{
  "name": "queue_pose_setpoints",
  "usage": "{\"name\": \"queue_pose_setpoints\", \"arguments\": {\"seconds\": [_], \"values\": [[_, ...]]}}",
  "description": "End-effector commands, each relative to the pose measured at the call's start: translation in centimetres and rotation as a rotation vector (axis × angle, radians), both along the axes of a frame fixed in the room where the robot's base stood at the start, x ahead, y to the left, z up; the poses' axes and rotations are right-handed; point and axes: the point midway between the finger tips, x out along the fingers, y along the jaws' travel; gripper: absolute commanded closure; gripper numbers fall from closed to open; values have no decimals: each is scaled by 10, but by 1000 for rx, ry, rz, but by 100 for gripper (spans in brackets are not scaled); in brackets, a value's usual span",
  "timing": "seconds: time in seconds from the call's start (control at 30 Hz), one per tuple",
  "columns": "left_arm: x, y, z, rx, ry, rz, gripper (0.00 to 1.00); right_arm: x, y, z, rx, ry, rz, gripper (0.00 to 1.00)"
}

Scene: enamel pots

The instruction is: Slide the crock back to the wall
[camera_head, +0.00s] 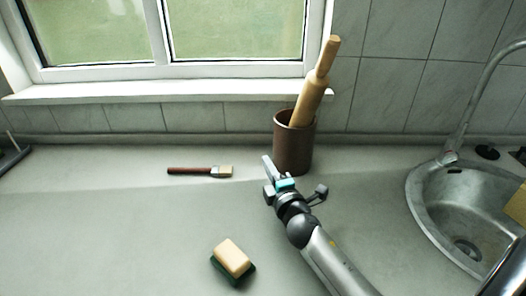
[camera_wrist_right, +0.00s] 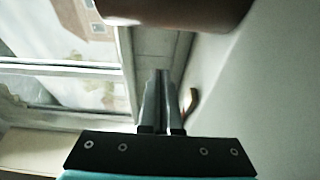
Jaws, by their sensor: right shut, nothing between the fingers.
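The crock (camera_head: 293,150) is a brown cylinder standing upright on the counter near the tiled wall, with a wooden rolling pin (camera_head: 316,88) leaning out of it to the upper right. A narrow strip of counter shows between the crock and the wall. My right gripper (camera_head: 267,166) is shut and empty, at the crock's front left. In the right wrist view the closed fingers (camera_wrist_right: 162,98) point past the crock's brown side (camera_wrist_right: 175,10), which fills the top edge. I cannot tell whether they touch it. My left gripper is not in view.
A brush (camera_head: 200,171) lies left of the crock, and a sponge (camera_head: 233,258) lies on the front counter. The sink (camera_head: 425,215) and its tap (camera_head: 462,120) are at right. The window sill (camera_head: 150,95) juts out above the counter. The left counter is mostly clear.

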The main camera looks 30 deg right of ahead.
Motion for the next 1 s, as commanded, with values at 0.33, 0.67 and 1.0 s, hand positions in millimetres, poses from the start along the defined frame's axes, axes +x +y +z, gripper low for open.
{"name": "queue_pose_setpoints", "arguments": {"seconds": [0.33,0.67,1.0], "values": [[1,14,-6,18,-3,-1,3,46,-11,0,-8,0,0,100],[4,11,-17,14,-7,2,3,90,-21,-1,-8,1,0,100],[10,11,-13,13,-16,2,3,73,-52,0,-10,2,0,100]]}}
